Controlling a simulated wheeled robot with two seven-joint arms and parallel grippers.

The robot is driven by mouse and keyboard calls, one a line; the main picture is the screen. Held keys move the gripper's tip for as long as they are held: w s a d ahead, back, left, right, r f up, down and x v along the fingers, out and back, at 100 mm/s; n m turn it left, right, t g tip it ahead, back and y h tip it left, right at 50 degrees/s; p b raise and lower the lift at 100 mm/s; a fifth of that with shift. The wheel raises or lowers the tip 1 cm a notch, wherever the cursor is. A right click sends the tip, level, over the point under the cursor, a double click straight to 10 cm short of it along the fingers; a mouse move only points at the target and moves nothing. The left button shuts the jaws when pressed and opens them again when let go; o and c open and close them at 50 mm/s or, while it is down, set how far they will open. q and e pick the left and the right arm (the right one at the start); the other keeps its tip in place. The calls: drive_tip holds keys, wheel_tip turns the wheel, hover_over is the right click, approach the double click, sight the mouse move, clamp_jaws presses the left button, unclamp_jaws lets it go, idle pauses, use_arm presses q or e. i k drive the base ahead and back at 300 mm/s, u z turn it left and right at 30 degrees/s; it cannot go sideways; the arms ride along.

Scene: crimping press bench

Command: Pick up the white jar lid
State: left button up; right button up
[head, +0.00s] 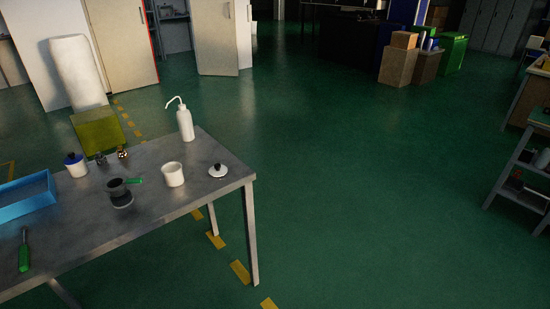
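The white jar lid (218,171) lies on the metal table (200,195) near its right corner. It is a round white disc with a dark knob on top. An open white jar (173,174) stands just left of it, apart from it. Neither of my grippers shows in the head view.
A white wash bottle (185,122) stands behind the jar. A dark cup-like item (120,194), a blue-lidded white jar (76,165), a blue tray (25,194) and a green-handled tool (24,252) are further left. Open green floor (370,190) lies right of the table.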

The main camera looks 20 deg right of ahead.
sight(218, 170)
drive_tip(key=z, duration=0.55)
drive_tip(key=i, duration=0.8)
drive_tip(key=u, duration=0.4)
drive_tip(key=i, duration=0.8)
drive_tip(key=u, duration=0.8)
